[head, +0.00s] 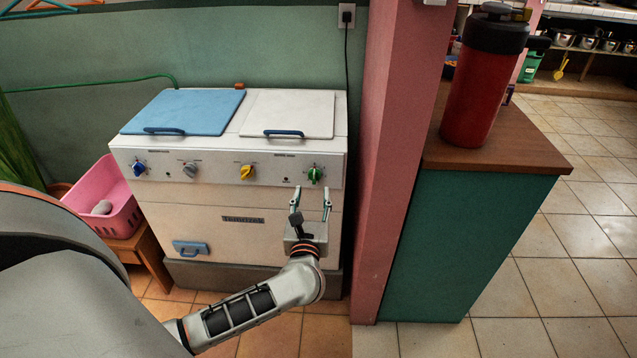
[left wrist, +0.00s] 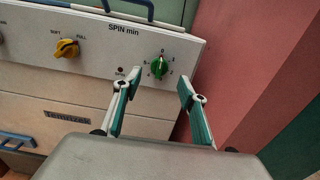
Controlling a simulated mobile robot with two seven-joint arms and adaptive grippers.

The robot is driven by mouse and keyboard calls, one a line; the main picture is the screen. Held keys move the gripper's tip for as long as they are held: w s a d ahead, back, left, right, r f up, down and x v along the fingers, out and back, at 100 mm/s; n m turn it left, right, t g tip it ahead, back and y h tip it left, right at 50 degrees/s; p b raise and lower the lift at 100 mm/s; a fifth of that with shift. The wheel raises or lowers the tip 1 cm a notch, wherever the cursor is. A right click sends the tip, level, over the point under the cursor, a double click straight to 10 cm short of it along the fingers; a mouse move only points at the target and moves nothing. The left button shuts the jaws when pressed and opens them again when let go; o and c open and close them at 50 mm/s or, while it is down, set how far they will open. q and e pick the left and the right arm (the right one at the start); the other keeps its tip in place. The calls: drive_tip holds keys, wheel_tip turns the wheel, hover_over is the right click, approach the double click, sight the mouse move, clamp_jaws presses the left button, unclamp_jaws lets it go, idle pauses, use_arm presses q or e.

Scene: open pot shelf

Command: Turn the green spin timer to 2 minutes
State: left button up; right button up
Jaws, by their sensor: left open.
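The green spin timer (head: 315,174) is the rightmost knob on the washing machine's white front panel. In the left wrist view the green knob (left wrist: 157,67) sits under the "SPIN min" label, inside a ring of small numbers. Its pointer appears to be near the 0 at the top. My left gripper (head: 311,198) is open and empty, just below the knob in the head view. In the left wrist view its two fingers (left wrist: 157,82) stand apart, with the knob seen beyond and between them. I see no contact with the knob. My right gripper is not in view.
A yellow knob (head: 247,172) sits left of the green one, with grey (head: 190,169) and blue (head: 138,169) knobs further left. A pink pillar (head: 387,150) stands close on the right. A red bottle (head: 482,85) stands on the counter beyond.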

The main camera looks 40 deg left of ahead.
sight(314, 178)
use_arm(q)
drive_tip(key=x, duration=0.6)
drive_tip(key=shift+w+a, duration=0.15)
drive_tip(key=shift+w, duration=0.1)
drive_tip(key=c, duration=1.1)
